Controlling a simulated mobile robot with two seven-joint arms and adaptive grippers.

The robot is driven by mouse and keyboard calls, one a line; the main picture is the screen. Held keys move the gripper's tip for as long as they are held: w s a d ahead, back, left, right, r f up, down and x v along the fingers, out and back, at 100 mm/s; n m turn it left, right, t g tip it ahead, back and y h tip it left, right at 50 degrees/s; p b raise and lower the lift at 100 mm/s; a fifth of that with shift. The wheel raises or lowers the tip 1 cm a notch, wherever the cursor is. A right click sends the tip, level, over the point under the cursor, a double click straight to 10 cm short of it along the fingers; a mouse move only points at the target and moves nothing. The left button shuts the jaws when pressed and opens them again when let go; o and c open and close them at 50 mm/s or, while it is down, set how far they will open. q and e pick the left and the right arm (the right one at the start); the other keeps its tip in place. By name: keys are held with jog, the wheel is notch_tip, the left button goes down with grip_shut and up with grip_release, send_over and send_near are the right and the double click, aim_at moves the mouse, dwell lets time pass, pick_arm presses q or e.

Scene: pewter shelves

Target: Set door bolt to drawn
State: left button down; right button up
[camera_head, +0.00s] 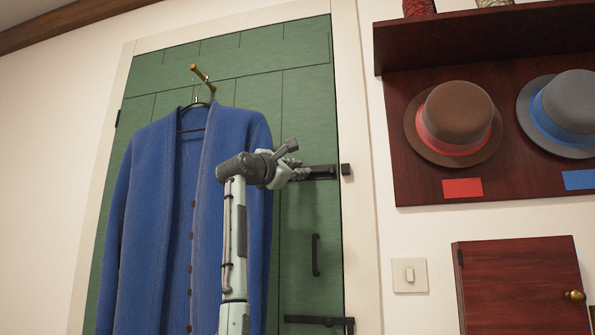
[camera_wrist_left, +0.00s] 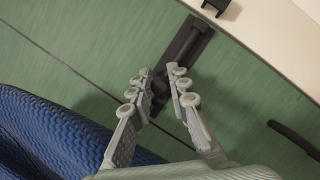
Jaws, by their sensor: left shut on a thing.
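The black door bolt (camera_head: 322,172) is mounted on the green door (camera_head: 305,110), near its right edge. Its keeper (camera_head: 346,169) is on the white frame. In the left wrist view the bolt (camera_wrist_left: 188,45) runs toward the keeper (camera_wrist_left: 215,5), and a gap shows between the bolt's end and the keeper. My left gripper (camera_head: 298,172) is at the bolt's left part. In the left wrist view its fingers (camera_wrist_left: 160,82) are closed around the bolt's small knob, which they mostly hide. My right gripper is in neither view.
A blue cardigan (camera_head: 155,215) hangs from a brass hook (camera_head: 203,78) left of my arm. A black door handle (camera_head: 316,255) and a lower black bar (camera_head: 318,320) are below the bolt. A hat rack, light switch (camera_head: 409,275) and red cabinet (camera_head: 525,290) are at right.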

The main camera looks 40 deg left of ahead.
pick_arm(q)
jog(key=shift+s+a+r, duration=0.2)
jog(key=shift+a+r, duration=0.05)
jog(key=shift+r, duration=0.05)
jog(key=c, duration=1.6)
grip_release()
jog(key=shift+c, duration=0.2)
jog(key=shift+o, duration=1.1)
jog(key=shift+a+f, duration=0.1)
jog(key=shift+w+f, duration=0.15)
jog(key=shift+w, duration=0.05)
jog(key=shift+s, duration=0.1)
jog(key=v, duration=1.2)
